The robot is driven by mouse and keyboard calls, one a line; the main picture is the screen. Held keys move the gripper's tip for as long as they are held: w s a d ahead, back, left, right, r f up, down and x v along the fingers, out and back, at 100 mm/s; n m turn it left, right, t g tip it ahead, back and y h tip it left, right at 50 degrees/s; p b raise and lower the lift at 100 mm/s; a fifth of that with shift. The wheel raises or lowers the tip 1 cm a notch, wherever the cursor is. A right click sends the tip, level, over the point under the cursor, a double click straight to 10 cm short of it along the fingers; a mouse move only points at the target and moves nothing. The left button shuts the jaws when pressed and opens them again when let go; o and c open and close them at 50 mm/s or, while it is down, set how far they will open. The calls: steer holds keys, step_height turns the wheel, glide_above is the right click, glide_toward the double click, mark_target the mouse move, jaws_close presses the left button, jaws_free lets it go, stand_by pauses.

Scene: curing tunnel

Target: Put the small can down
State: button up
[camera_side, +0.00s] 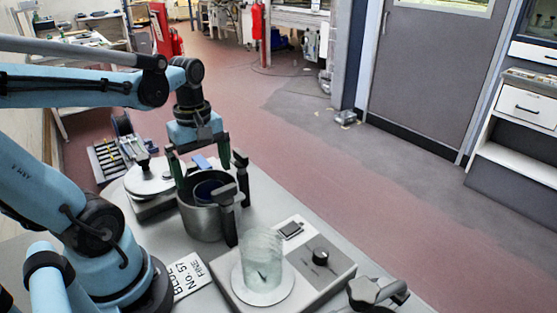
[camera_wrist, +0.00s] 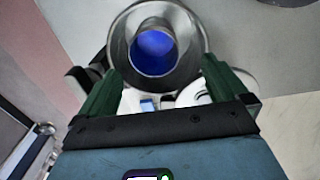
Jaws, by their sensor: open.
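The small can (camera_side: 209,188), dark blue inside, appears to stand within a wider grey metal pot (camera_side: 201,222) on the bench. In the wrist view the can's bright blue inside (camera_wrist: 153,52) shows within the pot's round metal rim (camera_wrist: 197,38). My gripper (camera_side: 203,168) points down over the pot, its green fingers apart at either side of the can. In the wrist view the fingers of my gripper (camera_wrist: 160,72) stand spread at the near side of the rim, with nothing clasped. The can's lower part is hidden by the pot.
A glass beaker (camera_side: 262,258) stands on a white hotplate (camera_side: 322,262) right of the pot. A round-plated device (camera_side: 150,182) is behind left. A printed card (camera_side: 190,278) lies in front.

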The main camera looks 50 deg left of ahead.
mark_target(212, 204)
step_height(212, 204, up, 2)
steer(key=shift+r, duration=0.4)
steer(key=shift+c, duration=1.3)
steer(key=shift+w+f+m, duration=0.2)
steer(key=shift+f+m, duration=3.25)
steer(key=shift+m, duration=0.15)
steer(key=shift+w+f+m, duration=0.2)
steer(key=shift+f+m, duration=3.2)
steer(key=shift+m, duration=0.2)
steer(key=shift+c, duration=0.5)
steer(key=c, duration=0.9)
steer(key=shift+o, duration=0.2)
